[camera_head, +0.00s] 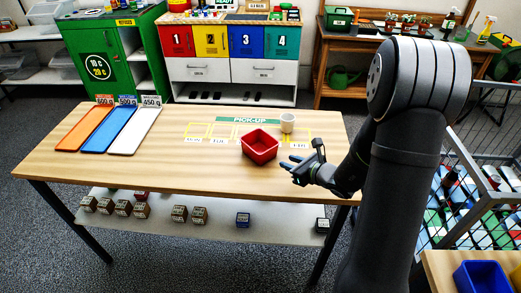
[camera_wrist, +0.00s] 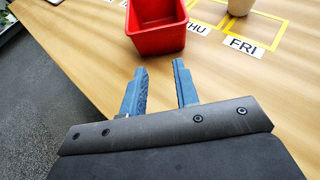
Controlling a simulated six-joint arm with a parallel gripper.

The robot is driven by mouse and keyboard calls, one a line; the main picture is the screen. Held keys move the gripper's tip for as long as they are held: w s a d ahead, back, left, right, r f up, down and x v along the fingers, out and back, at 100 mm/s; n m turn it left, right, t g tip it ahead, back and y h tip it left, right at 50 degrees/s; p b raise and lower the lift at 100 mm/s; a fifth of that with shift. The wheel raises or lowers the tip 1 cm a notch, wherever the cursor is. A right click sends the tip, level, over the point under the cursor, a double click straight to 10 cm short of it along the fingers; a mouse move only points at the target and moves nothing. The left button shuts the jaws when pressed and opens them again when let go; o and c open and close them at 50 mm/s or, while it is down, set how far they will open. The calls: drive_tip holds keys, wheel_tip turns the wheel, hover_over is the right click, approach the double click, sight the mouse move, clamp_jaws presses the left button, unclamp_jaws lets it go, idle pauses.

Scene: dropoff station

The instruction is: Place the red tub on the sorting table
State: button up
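The red tub (camera_head: 260,147) stands upright and looks empty on the light wood table (camera_head: 205,168), in front of the green PICK-UP label. In the wrist view the red tub (camera_wrist: 158,38) is at the top, just beyond my fingertips. My gripper (camera_head: 289,170) is over the table's right part, to the right of the tub and apart from it. In the wrist view my gripper (camera_wrist: 160,72) has its two fingers spread with nothing between them. Whether this table is the sorting table, I cannot tell.
Orange, blue and white trays (camera_head: 134,131) lie at the table's left. A blue bin (camera_head: 483,277) sits on another wooden surface at lower right.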

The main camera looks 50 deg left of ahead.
sight(269, 137)
drive_tip(key=s+a+r+n+g+h, duration=0.2)
drive_tip(key=a+r+n+g+h, duration=0.35)
drive_tip(key=n, duration=1.55)
drive_tip(key=w+a+r+n+t+h, duration=0.45)
drive_tip(key=w+r+n, duration=0.35)
drive_tip(key=n, duration=0.6)
drive_tip(key=shift+y, duration=0.5)
drive_tip(key=x, duration=1.6)
drive_tip(key=shift+s+d+f, duration=0.1)
drive_tip(key=shift+d+f, duration=0.1)
drive_tip(key=shift+f, duration=0.25)
drive_tip(key=shift+f, duration=0.25)
clamp_jaws()
